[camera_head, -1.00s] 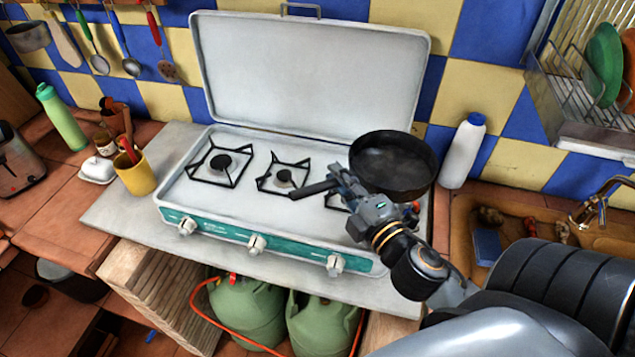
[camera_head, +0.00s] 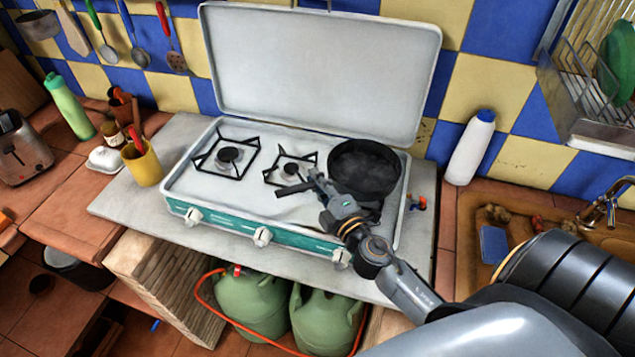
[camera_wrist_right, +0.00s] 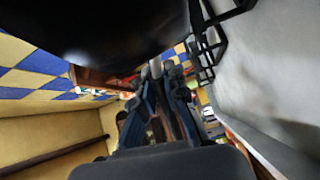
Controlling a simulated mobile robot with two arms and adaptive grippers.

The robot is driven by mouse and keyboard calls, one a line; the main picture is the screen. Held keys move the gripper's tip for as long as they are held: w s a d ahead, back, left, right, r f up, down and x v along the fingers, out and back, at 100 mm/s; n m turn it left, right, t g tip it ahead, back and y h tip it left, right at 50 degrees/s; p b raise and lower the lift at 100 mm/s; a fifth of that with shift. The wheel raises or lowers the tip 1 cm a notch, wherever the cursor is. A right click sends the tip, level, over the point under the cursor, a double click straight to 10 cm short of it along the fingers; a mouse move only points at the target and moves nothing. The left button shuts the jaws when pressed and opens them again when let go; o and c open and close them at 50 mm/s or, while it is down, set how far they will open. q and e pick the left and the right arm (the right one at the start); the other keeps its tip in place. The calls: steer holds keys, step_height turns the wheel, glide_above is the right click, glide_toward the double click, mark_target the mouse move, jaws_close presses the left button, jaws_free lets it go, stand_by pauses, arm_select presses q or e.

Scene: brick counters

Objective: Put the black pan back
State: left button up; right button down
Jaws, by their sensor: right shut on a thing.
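The black pan (camera_head: 366,166) is over the right burner of the white camping stove (camera_head: 262,204) in the head view. I cannot tell whether its base touches the burner grate. Its handle (camera_head: 292,189) points left. My right gripper (camera_head: 318,184) is shut on the handle near the pan. In the right wrist view, the pan's dark underside or side (camera_wrist_right: 90,30) fills the upper left, and my right gripper (camera_wrist_right: 156,80) shows around the handle. My left gripper is not in view.
Two left burners (camera_head: 228,155) are empty. A raised stove lid (camera_head: 320,75) stands behind. A yellow cup (camera_head: 143,163) is left of the stove, a white bottle (camera_head: 470,148) right. A sink (camera_head: 520,225) and dish rack (camera_head: 590,110) are at far right.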

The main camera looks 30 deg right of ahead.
steer(key=shift+r, duration=0.15)
steer(key=shift+f+b, duration=0.3)
steer(key=c, duration=1.8)
jaws_free()
steer(key=shift+f, duration=0.15)
steer(key=o, duration=0.4)
steer(key=shift+s, duration=0.1)
